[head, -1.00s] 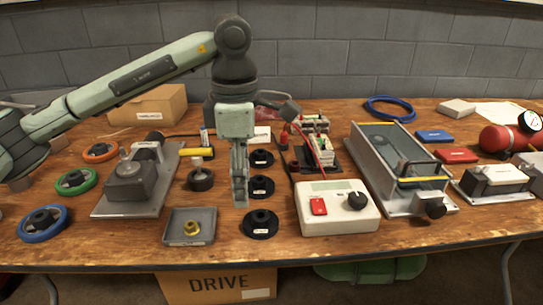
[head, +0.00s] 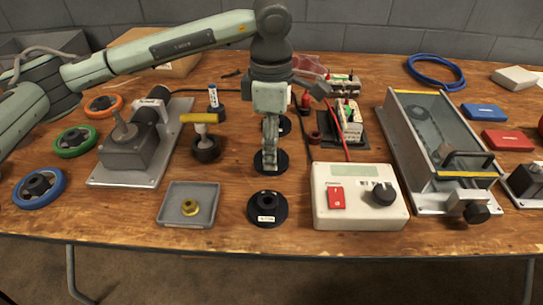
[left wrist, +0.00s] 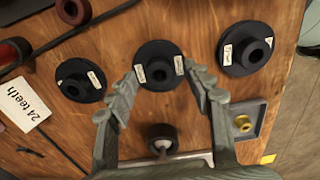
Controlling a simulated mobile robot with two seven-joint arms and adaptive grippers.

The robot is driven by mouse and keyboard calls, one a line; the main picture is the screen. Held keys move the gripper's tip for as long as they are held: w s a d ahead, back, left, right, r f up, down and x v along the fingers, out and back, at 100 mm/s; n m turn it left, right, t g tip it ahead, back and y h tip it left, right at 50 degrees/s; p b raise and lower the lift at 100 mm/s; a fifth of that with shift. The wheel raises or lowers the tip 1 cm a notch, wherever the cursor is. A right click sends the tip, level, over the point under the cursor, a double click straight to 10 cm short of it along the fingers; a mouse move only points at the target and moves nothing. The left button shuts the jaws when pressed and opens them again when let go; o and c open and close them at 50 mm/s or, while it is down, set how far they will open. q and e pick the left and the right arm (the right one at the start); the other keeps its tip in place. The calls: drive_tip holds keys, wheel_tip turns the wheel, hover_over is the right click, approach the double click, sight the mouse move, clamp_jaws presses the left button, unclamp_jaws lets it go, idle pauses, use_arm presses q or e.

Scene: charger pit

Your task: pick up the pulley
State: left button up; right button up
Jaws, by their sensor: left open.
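Three black flanged pulleys stand in a row on the wooden table: a front one (head: 267,208), a middle one (head: 284,163) and a back one (head: 284,125) partly hidden by my arm. My left gripper (head: 270,164) points down over the middle pulley. In the left wrist view, my left gripper (left wrist: 163,76) is open and empty, its fingertips on either side of the middle pulley's near edge (left wrist: 158,66). The other two pulleys lie to the left (left wrist: 80,80) and right (left wrist: 246,48). A "24 teeth" card (left wrist: 25,108) lies near the left one. My right gripper is not visible.
A grey tray (head: 170,212) with a brass part is at front left. A yellow-handled tool (head: 205,148) stands left of the pulleys. A white control box (head: 350,205) is close on the right. A geared machine (head: 130,150) stands further left.

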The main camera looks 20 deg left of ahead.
use_arm(q)
drive_tip(key=shift+f, duration=0.35)
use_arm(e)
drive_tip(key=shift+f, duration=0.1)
use_arm(q)
drive_tip(key=shift+c, duration=0.2)
clamp_jaws()
drive_tip(key=shift+w+r, duration=0.1)
drive_tip(key=shift+r, duration=0.05)
wheel_tip(320, 180, up, 4)
drive_tip(key=shift+r+b, duration=0.1)
drive_tip(key=shift+b, duration=0.3)
drive_tip(key=s+a+r, duration=0.1)
drive_tip(key=s+r, duration=0.2)
drive_tip(key=s, duration=0.2)
drive_tip(key=s+a+r+b, duration=0.1)
drive_tip(key=s+r, duration=0.2)
drive_tip(key=s, duration=0.3)
drive_tip(key=shift+s+a+r, duration=0.25)
drive_tip(key=shift+a, duration=0.05)
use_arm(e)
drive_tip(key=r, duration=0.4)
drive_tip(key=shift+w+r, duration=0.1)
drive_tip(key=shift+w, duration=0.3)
